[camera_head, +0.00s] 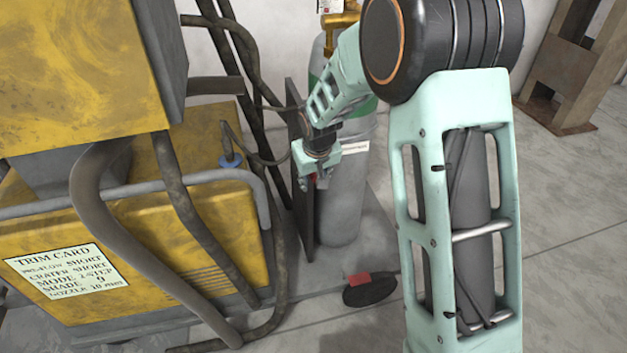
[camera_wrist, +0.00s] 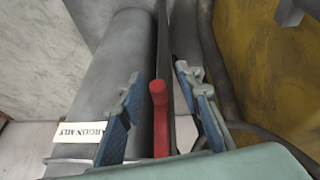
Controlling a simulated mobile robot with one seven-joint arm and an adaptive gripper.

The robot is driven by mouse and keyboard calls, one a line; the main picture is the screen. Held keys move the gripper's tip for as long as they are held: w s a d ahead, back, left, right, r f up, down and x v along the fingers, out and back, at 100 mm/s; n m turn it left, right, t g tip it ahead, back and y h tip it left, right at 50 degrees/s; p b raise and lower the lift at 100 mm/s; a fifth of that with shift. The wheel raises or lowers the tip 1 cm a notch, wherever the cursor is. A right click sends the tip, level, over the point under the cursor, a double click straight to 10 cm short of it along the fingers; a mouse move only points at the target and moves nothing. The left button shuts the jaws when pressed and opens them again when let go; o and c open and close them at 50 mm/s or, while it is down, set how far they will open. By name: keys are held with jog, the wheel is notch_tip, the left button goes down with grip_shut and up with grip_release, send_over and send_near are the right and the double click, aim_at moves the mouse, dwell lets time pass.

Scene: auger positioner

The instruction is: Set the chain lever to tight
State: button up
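A red lever (camera_wrist: 160,115) with a rounded end shows in the wrist view, beside a dark upright plate (camera_wrist: 163,45). My gripper (camera_wrist: 158,76) is open, with one blue-padded finger on each side of the red lever and a visible gap to both. In the head view my gripper (camera_head: 318,165) is beside the dark upright plate (camera_head: 301,180), and only a bit of red (camera_head: 314,179) shows below it. No chain can be made out, and the lever's lower part and pivot are hidden.
A grey cylinder (camera_head: 342,205) with a label reading partly "ARGON" stands behind the plate. A yellow machine (camera_head: 215,215) with a trim card (camera_head: 68,271) and thick hoses (camera_head: 120,235) fills the left. A black object with a red part (camera_head: 368,290) lies on the floor.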

jog(key=v, duration=1.2)
